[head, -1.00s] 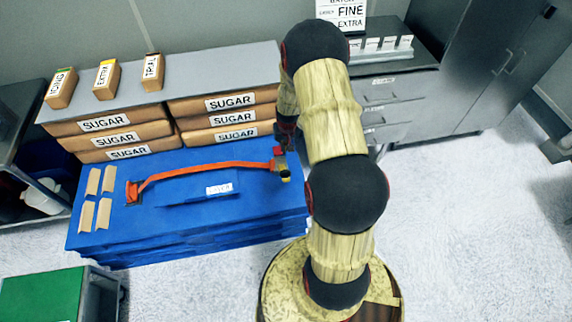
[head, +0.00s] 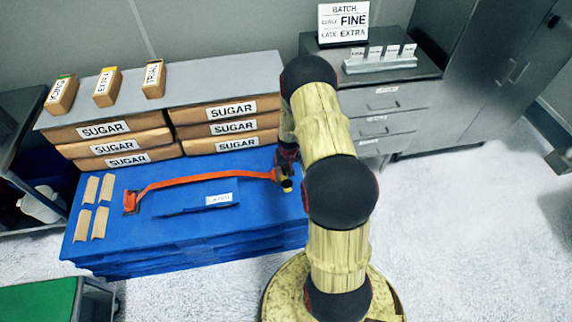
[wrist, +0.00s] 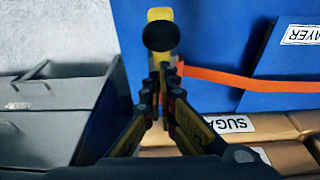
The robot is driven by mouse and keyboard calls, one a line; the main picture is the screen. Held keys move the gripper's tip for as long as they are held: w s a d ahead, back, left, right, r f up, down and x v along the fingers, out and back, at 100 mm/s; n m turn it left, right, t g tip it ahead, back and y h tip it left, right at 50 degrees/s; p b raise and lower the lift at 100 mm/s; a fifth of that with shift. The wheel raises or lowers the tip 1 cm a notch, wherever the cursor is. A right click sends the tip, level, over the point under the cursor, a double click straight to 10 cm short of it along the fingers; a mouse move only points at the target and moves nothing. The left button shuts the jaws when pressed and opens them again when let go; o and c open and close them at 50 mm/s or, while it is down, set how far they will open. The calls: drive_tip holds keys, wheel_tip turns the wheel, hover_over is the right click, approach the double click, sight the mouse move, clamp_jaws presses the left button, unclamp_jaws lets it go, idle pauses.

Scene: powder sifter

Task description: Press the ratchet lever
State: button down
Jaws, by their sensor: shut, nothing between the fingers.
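The ratchet lever (wrist: 160,14) is a yellow piece with a round black end, at the top centre of the wrist view. In the head view the small yellow and black ratchet (head: 287,185) sits at the right end of an orange strap (head: 205,176) on the blue pallet stack (head: 130,248). My gripper (wrist: 165,68) is shut and empty, its fingertips just below the black end in the wrist view. I cannot tell whether they touch it. In the head view my gripper (head: 287,158) is right at the ratchet, partly hidden by my arm.
Stacked sugar bags (head: 110,130) stand behind the strap under a grey board (head: 215,72) with three small boxes. Several small tan packets (head: 90,190) and a blue labelled sheet (head: 190,205) lie on the pallet. A grey drawer cabinet (head: 385,110) stands at the back right.

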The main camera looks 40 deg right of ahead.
sight(285, 181)
drive_tip(key=shift+s+a+f, duration=0.2)
drive_tip(key=shift+s+f, duration=0.1)
drive_tip(key=shift+f, duration=0.15)
drive_tip(key=shift+s+a+f, duration=0.15)
drive_tip(key=shift+s+f, duration=0.1)
drive_tip(key=shift+f, duration=0.2)
